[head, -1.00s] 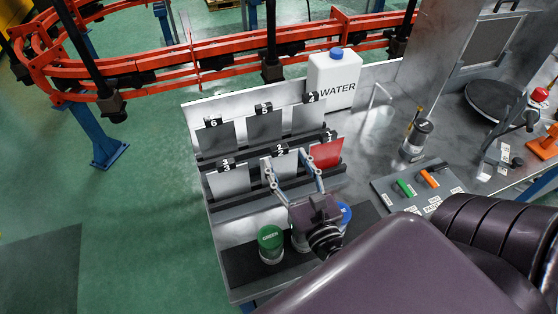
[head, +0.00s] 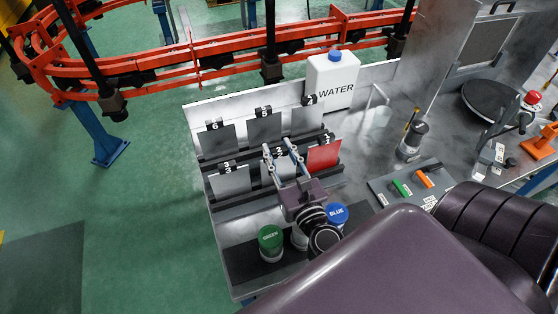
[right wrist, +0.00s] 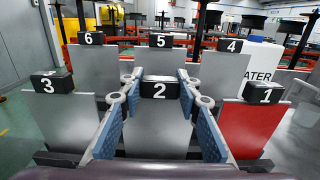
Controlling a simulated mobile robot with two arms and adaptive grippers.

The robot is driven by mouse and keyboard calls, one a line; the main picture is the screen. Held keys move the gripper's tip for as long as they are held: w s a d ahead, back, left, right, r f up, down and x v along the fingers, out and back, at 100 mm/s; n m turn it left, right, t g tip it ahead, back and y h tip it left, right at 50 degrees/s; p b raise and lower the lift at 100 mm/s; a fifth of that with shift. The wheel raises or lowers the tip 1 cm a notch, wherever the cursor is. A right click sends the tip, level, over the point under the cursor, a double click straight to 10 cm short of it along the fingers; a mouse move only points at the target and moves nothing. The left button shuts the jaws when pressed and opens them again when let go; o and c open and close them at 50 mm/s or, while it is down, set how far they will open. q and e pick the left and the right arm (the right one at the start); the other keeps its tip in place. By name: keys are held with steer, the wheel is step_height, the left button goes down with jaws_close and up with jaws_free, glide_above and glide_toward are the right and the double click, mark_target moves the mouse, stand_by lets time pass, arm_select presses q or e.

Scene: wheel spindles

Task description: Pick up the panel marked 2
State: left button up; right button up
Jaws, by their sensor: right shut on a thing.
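The grey panel marked 2 (right wrist: 158,125) stands upright in the middle of the front row, with a black block bearing a white 2 at its top. It also shows in the head view (head: 268,176), partly covered by my right gripper. My right gripper (head: 279,147) is shut on panel 2, one finger at each side of its black block. The right wrist view shows both blue-padded fingers (right wrist: 160,78) there. The panel still stands in line with its row. My left gripper is not in view.
Red panel 1 (head: 324,156) and grey panel 3 (head: 231,184) stand close on either side. Panels 4 (head: 307,121), 5 (head: 264,130) and 6 (head: 216,142) form the row behind. Green-lidded (head: 270,240) and blue-lidded (head: 337,214) containers stand in front. A water jug (head: 332,80) stands behind.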

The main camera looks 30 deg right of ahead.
jaws_close()
steer(key=shift+r, duration=0.15)
